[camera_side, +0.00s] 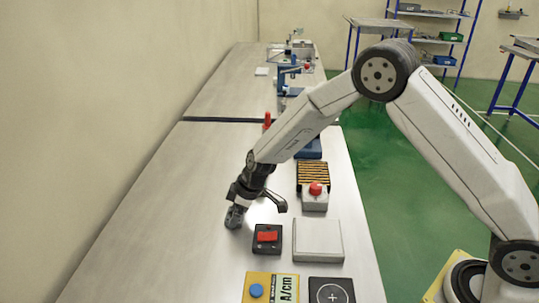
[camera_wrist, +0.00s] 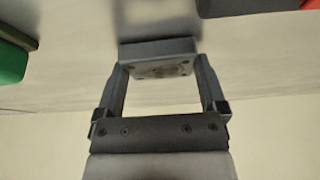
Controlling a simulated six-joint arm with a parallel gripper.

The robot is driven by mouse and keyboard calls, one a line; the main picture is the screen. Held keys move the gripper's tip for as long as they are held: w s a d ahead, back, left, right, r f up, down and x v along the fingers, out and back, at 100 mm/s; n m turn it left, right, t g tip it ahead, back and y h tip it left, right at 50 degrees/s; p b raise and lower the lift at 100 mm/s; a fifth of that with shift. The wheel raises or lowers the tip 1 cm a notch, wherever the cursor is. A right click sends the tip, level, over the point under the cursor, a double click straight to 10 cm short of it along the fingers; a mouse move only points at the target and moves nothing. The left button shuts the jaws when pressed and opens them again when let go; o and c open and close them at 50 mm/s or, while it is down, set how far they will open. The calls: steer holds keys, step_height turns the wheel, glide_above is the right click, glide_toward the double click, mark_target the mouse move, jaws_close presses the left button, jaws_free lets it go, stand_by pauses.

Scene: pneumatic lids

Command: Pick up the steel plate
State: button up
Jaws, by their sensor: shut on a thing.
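The steel plate (camera_wrist: 157,58) shows in the wrist view as a small grey piece with several holes in its face. It sits between the tips of the two fingers of my gripper (camera_wrist: 163,76), which is shut on its sides. In the side view my gripper (camera_side: 235,216) points down at the table, left of the black box with the red switch. The piece there is small and dark, mostly merged with the fingers. I cannot tell whether it touches the table or hangs just above it.
The black box with a red switch (camera_side: 267,238) is close on the right, beside a light grey square block (camera_side: 318,240). A red button on a grey box (camera_side: 315,197) stands behind. A green thing (camera_wrist: 12,62) shows at the wrist view's left. The table's left side is clear.

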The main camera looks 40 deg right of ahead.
steer(key=shift+r, duration=0.55)
steer(key=shift+w+r, duration=0.1)
steer(key=shift+r, duration=0.8)
steer(key=s+d+r, duration=0.3)
steer(key=s+r, duration=0.7)
steer(key=s, duration=0.3)
steer(key=shift+s, duration=0.4)
